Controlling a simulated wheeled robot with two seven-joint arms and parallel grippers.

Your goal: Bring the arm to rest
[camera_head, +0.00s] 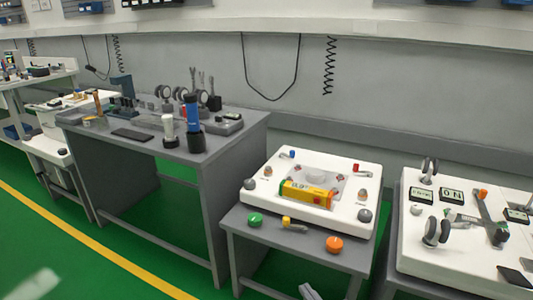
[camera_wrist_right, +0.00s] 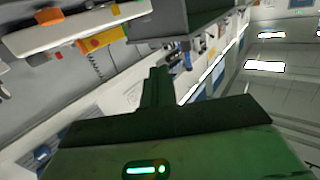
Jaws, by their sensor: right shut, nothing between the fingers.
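My right gripper (camera_wrist_right: 157,78) shows in the wrist view as dark fingers standing together above a green body with a lit indicator. Its fingers are closed, with nothing between them. In the head view only a small grey piece, which seems to be the tip of my right gripper (camera_head: 308,291), shows at the bottom edge, in front of the small table. It appears apart from everything on the tables. I do not see my left gripper in either view.
A white panel (camera_head: 275,205) with a yellow-red device (camera_head: 307,194) sits on a grey table. Orange (camera_head: 335,244) and green (camera_head: 255,220) knobs are at its front. Another white panel (camera_head: 415,246) stands right. A grey desk (camera_head: 230,140) holds tools. Green floor (camera_head: 130,240) is open at left.

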